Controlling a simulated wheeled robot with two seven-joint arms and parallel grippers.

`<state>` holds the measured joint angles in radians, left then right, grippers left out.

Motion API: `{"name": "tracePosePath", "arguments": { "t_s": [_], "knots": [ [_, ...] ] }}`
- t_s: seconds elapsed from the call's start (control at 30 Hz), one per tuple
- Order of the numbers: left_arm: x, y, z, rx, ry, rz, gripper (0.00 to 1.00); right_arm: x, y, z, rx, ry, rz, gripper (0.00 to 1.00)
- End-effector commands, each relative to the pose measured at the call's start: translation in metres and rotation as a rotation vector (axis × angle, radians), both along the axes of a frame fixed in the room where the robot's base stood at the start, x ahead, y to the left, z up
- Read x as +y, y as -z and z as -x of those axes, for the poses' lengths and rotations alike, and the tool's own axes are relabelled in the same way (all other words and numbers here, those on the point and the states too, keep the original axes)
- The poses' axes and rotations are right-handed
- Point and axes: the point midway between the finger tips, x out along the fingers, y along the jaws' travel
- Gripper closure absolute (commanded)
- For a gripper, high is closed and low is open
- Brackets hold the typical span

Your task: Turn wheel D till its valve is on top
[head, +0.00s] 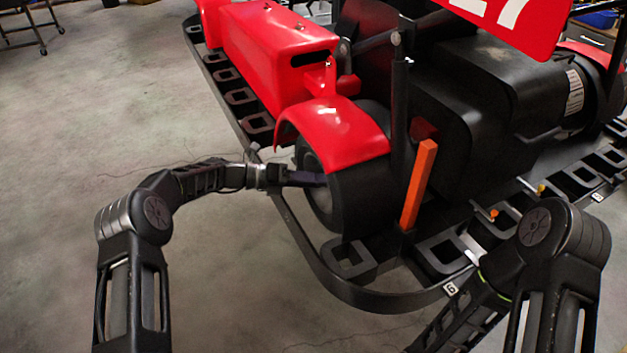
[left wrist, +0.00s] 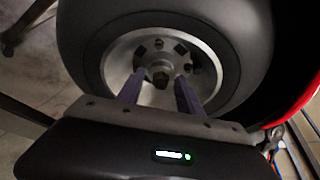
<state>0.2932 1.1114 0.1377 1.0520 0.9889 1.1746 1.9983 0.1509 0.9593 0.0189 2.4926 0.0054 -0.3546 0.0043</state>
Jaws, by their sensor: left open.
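A black kart wheel (head: 352,195) sits under a red fender on the near left corner of the kart. No letter shows on it, so I cannot confirm that it is wheel D. My left gripper (head: 318,179) is at its outer face. In the left wrist view, the wheel's tyre (left wrist: 240,30) surrounds a grey rim (left wrist: 118,68) with a centre hub nut (left wrist: 161,74). My left gripper (left wrist: 159,90) is open, its purple fingers on either side below the nut; contact is unclear. I cannot make out the valve. My right gripper is out of view.
The red fender (head: 335,132) arches over the wheel. A black perforated frame rail (head: 340,285) curves round the kart's near corner. An orange upright post (head: 419,185) stands right of the wheel. Concrete floor (head: 120,130) is open on the left.

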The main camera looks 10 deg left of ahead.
Motion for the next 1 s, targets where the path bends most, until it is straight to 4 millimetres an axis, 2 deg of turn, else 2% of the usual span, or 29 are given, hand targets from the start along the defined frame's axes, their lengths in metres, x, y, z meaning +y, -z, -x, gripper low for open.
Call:
{"name": "tracePosePath", "arguments": {
  "t_s": [0.17, 0.6, 1.0],
  "knots": [
    [0.010, -0.001, 0.002, -0.001, -0.001, -0.001, 0.57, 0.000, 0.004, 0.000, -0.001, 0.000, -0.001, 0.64],
    [0.070, -0.015, 0.016, 0.000, -0.002, -0.001, 0.57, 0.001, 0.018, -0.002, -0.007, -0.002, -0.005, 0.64],
    [0.074, -0.017, 0.018, 0.001, -0.001, -0.001, 0.57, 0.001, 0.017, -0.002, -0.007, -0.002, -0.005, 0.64]
  ]
}}
